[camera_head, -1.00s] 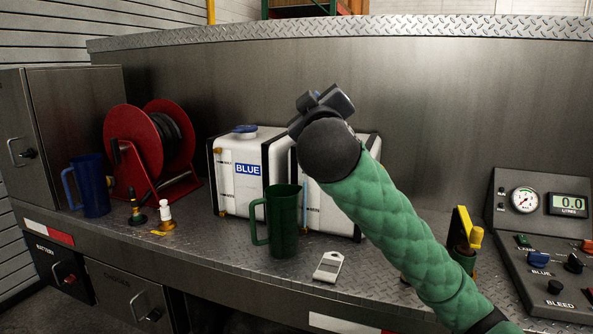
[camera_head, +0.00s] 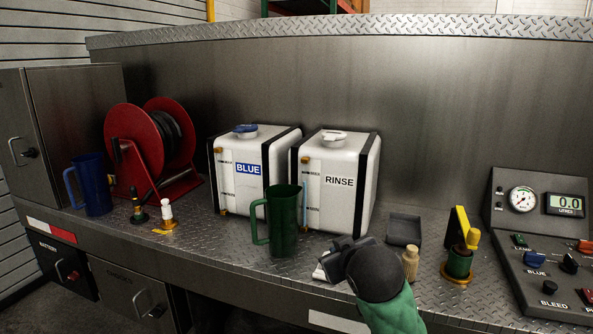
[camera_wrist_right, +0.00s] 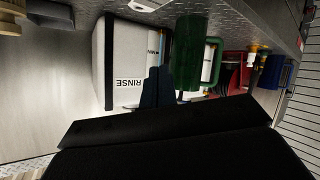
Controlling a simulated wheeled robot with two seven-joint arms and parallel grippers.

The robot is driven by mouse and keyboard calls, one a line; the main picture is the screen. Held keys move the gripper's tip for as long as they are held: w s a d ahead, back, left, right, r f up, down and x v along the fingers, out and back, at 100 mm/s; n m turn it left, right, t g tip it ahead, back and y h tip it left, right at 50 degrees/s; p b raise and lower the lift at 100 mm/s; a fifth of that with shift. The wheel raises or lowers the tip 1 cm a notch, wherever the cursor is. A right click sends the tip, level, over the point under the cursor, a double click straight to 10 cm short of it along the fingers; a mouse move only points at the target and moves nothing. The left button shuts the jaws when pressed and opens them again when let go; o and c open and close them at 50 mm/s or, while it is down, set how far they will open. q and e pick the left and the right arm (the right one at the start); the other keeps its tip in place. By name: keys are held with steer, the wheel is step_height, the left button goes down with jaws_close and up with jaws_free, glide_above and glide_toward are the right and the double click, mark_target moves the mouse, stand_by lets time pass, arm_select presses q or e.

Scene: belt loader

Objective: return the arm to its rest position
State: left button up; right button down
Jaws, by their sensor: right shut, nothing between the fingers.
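My right gripper (camera_head: 338,254) is low at the front of the metal deck, right of the green jug (camera_head: 284,222). It partly covers a small white item (camera_head: 319,273) lying on the deck. The green sleeve of my right arm comes in from the bottom edge. In the right wrist view, the dark fingers (camera_wrist_right: 157,88) are together with nothing between them, and the green jug (camera_wrist_right: 190,55) and RINSE tank (camera_wrist_right: 130,65) appear upside down beyond them. My left gripper is in neither view.
The white BLUE tank (camera_head: 248,195) and RINSE tank (camera_head: 338,205) stand behind. A wooden-coloured bottle (camera_head: 410,263) is close right of my gripper, with a grey tray (camera_head: 404,230) behind it. A red hose reel (camera_head: 125,150) and blue jug (camera_head: 95,190) are left; a control panel (camera_head: 540,275) is right.

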steer(key=s+d+f+m+g+p, duration=0.1)
steer(key=s+d+f+g, duration=0.1)
steer(key=s+f, duration=0.45)
steer(key=s+d+f+m+g+p, duration=0.1)
steer(key=s+f+g, duration=0.15)
steer(key=f, duration=0.65)
steer(key=s+d+f+m+g, duration=0.1)
steer(key=s+d+f, duration=0.1)
steer(key=s+f, duration=0.5)
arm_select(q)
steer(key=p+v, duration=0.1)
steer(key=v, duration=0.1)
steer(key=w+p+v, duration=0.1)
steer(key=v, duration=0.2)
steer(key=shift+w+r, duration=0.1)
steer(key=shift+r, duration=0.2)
arm_select(e)
steer(key=s+f+g, duration=0.2)
steer(key=s+f, duration=0.5)
steer(key=s, duration=0.3)
steer(key=s+f+g, duration=0.3)
steer(key=s+f, duration=0.5)
steer(key=s, duration=0.2)
steer(key=shift+s, duration=0.15)
steer(key=shift+a+f, duration=0.1)
